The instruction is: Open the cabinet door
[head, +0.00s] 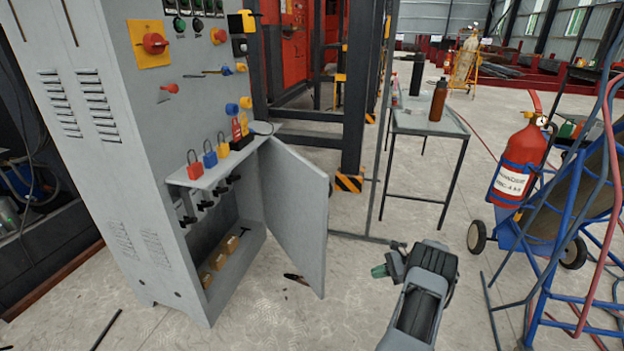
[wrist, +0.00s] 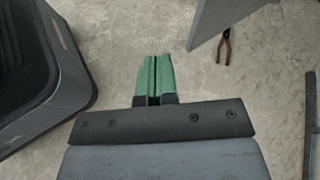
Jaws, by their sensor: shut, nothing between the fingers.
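The grey cabinet (head: 130,150) stands at the left in the head view. Its lower door (head: 296,215) is swung wide open on its right-hand side, and the compartment (head: 225,240) inside shows. The door's lower corner also shows at the top of the wrist view (wrist: 222,20). My gripper (head: 381,270) is to the right of the door, apart from it. In the wrist view its green fingers (wrist: 154,78) are together with nothing between them.
Pliers (wrist: 224,47) lie on the floor below the door. A metal table (head: 425,120) with bottles stands behind. A fire extinguisher (head: 521,160) and a blue cart (head: 550,235) are at the right. Padlocks (head: 210,155) sit on the cabinet's ledge.

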